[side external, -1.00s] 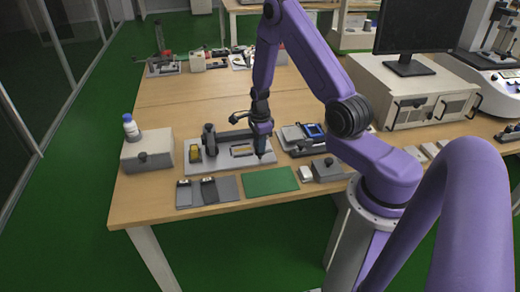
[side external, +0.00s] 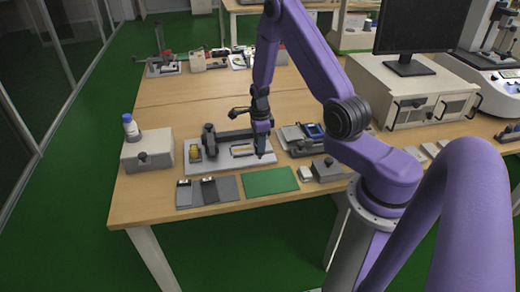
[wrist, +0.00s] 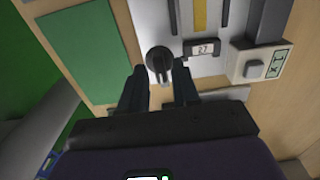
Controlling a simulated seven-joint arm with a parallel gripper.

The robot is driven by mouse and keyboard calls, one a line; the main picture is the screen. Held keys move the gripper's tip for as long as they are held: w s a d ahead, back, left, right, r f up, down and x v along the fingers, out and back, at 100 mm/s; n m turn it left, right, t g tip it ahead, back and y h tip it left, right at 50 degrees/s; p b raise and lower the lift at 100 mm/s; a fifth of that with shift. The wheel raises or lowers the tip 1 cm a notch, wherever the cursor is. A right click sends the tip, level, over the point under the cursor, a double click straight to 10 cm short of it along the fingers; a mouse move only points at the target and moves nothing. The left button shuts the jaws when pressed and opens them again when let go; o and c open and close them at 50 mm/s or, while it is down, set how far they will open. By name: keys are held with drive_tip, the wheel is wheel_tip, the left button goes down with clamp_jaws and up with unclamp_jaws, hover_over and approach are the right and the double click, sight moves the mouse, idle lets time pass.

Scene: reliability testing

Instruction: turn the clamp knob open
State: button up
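The clamp knob (wrist: 159,60) is dark and round with a short grip bar, and it sits on the pale fixture plate (wrist: 202,68) in the wrist view. My gripper (wrist: 159,73) has its two dark fingers apart, one on each side of the knob, with gaps beside the grip bar. Whether a fingertip touches the knob's rim is unclear. In the side view my gripper (side external: 262,154) points down at the right end of the fixture plate (side external: 225,165); the knob is hidden there.
A green mat (side external: 270,180) and grey pads (side external: 207,191) lie in front.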

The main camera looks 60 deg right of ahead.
drive_tip(key=shift+r, duration=1.85)
drive_tip(key=s+a+r+n, duration=0.3)
drive_tip(key=a+r+n, duration=0.3)
drive_tip(key=a+n, duration=0.35)
drive_tip(key=s+a+r+n, duration=0.3)
drive_tip(key=a+r+n, duration=0.4)
drive_tip(key=a+n, duration=0.25)
drive_tip(key=s+a+r+n, duration=0.1)
drive_tip(key=s+r+n, duration=0.2)
drive_tip(key=s+n, duration=0.7)
drive_tip(key=s+a+r+n, duration=0.1)
drive_tip(key=s+r+n, duration=0.2)
drive_tip(key=s+n, duration=0.7)
drive_tip(key=shift+a+r+n, duration=0.25)
drive_tip(key=shift+a+n, duration=0.05)
drive_tip(key=shift+a, duration=0.1)
